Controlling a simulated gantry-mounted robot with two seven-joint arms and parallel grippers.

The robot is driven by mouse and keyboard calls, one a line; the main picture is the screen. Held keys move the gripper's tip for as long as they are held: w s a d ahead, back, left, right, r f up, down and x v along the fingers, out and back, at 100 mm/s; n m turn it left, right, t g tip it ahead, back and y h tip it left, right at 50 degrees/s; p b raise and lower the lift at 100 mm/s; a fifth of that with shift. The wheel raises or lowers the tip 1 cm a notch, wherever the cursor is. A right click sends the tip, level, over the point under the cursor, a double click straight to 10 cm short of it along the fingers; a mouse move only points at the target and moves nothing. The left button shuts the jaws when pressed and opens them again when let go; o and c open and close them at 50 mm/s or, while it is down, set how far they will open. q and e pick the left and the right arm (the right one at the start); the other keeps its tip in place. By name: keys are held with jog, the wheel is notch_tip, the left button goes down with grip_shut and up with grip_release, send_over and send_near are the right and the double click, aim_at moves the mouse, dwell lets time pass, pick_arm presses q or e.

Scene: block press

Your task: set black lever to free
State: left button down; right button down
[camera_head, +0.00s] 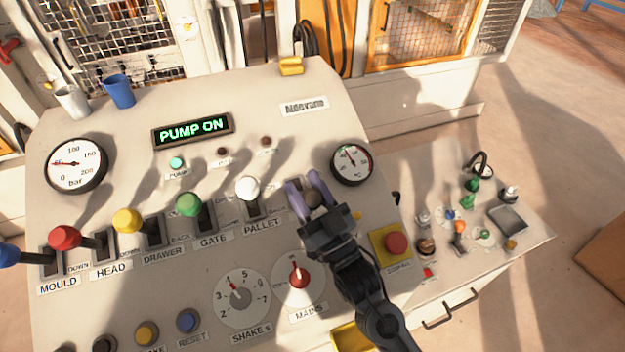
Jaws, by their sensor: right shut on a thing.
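The black lever's dark knob (313,198) shows between the purple fingers of my right gripper (303,182), which is shut on it. The gripper and wrist cover most of this lever, its slot and its label, so its setting cannot be read. It stands at the right end of the lever row, just right of the white lever (248,187) marked PALLET. My left gripper is not in view.
Green (188,204), yellow (127,220), red (65,237) and blue (7,254) levers continue the row leftward. A gauge (352,163) sits close right of the gripper. A red button (396,243) and the MAINS dial (299,278) flank my right arm.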

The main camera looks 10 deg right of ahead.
jog(key=shift+s+r+y, duration=0.25)
jog(key=shift+s+y, duration=0.05)
jog(key=c, duration=0.8)
grip_release()
jog(key=shift+o, duration=1)
jog(key=shift+s+f, duration=0.1)
jog(key=shift+f, duration=0.1)
jog(key=shift+f, duration=0.1)
jog(key=shift+s+d+f, duration=0.25)
jog(key=s+d+f+b, duration=0.1)
jog(key=s+d, duration=0.2)
jog(key=s, duration=0.4)
jog(key=s+d+b, duration=0.1)
jog(key=s+d, duration=0.2)
jog(key=s, duration=0.4)
jog(key=shift+d+f+b, duration=0.3)
jog(key=shift+f+b, duration=0.05)
